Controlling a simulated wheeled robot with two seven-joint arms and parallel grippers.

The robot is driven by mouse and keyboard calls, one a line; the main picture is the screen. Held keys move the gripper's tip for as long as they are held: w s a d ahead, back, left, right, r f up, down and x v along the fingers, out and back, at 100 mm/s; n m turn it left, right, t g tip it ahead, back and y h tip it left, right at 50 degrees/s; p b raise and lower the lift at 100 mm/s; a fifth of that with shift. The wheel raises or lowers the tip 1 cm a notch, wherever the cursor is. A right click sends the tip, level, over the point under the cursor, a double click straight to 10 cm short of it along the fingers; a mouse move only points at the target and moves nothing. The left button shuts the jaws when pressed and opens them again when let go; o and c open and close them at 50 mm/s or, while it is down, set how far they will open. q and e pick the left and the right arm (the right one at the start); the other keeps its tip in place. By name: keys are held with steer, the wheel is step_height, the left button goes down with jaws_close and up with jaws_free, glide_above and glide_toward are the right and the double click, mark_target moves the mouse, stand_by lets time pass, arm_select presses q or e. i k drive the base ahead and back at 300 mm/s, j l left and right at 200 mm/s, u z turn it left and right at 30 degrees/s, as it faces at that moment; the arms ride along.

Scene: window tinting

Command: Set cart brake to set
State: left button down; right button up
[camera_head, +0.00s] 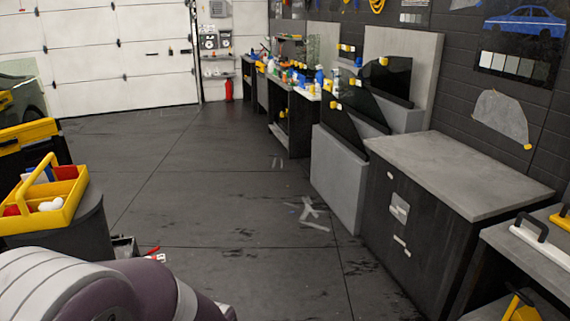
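A dark cart-like body (85,232) stands at the left with a yellow tote (48,208) on top. Low on its right side, near the floor, is a small grey metal part (124,247). A small red lever-like piece (153,251) shows beside it, partly hidden behind my arm; I cannot tell whether it is the brake or how it is set. A white and purple link of my arm fills the lower left. Neither gripper is in view.
A dark cabinet with a grey top (455,172) and a rack of dark glass panels (345,120) line the right wall. A bench with bottles (298,90) stands farther back. Light scraps (310,212) lie on the floor. The middle floor (200,180) is otherwise open.

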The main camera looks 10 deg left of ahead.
mark_target(156, 248)
steer(key=i+u, duration=0.15)
steer(key=i, duration=0.35)
steer(key=i+l+u, duration=0.2)
steer(key=i, duration=0.3)
steer(key=i+u, duration=0.15)
steer(key=i, duration=0.35)
steer(key=i+l+u, duration=0.2)
steer(key=i, duration=0.3)
steer(key=i+j+u, duration=0.2)
steer(key=i+u, duration=0.2)
steer(key=i, duration=0.25)
steer(key=i+u, duration=0.4)
steer(key=i, duration=0.25)
steer(key=i+l+u, duration=0.25)
steer(key=i+u, duration=0.15)
steer(key=i, duration=0.25)
steer(key=u, duration=0.5)
